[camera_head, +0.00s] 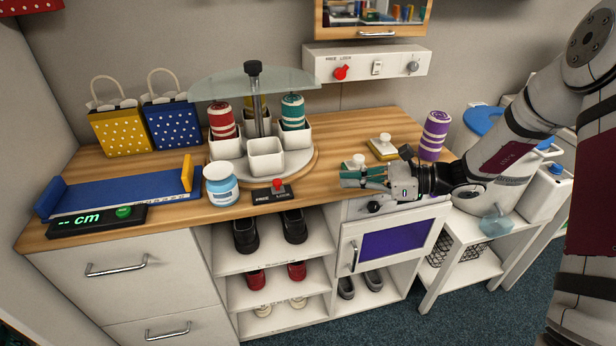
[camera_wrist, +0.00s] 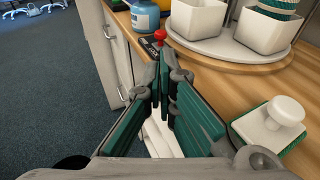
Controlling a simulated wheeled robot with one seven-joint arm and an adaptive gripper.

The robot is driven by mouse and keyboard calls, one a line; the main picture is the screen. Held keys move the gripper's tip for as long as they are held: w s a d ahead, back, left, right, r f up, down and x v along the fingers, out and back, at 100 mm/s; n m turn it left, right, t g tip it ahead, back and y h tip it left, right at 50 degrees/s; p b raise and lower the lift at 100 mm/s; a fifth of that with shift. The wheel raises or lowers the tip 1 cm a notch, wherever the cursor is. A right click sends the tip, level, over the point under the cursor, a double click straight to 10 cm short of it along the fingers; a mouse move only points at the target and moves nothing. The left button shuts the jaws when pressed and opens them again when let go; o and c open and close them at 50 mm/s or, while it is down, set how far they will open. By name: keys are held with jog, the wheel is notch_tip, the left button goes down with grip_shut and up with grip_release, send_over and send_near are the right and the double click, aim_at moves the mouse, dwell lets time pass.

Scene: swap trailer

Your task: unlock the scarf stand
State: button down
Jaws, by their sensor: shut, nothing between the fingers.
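The scarf stand is a round turntable (camera_head: 302,170) with white cups around a post topped by a black knob (camera_head: 253,68). A red rolled scarf (camera_head: 221,120) and a teal rolled scarf (camera_head: 292,111) stand in its cups. In front of it is a small black FREE/LOCK plate (camera_head: 264,196) with a red lever knob (camera_head: 277,184); I cannot tell its setting. The red knob also shows in the wrist view (camera_wrist: 160,34), just beyond my fingertips. My gripper (camera_head: 345,179) is shut and empty, right of the lever and apart from it in the head view.
A blue-labelled jar (camera_head: 221,186) stands close left of the lever. White-knobbed pads (camera_head: 382,148) and a purple scarf roll (camera_head: 434,134) are to the right. A wall panel (camera_head: 366,62) carries another FREE/LOCK control. The counter front edge runs below the lever.

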jog(key=shift+w+d+f, duration=0.1)
jog(key=shift+w+d, duration=0.1)
send_near(281, 195)
jog(key=w+a, duration=0.1)
jog(key=a, duration=0.1)
jog(key=a+r, duration=0.1)
jog(key=a, duration=0.1)
jog(key=w+a, duration=0.1)
jog(key=a, duration=0.1)
jog(key=shift+w+a+r, duration=0.2)
jog(key=shift+w+r, duration=0.1)
jog(key=shift+w, duration=0.05)
jog(key=shift+a, duration=0.15)
jog(key=a, duration=0.1)
jog(key=s+a, duration=0.1)
jog(key=a, duration=0.1)
jog(key=shift+a, duration=0.1)
dwell(0.4)
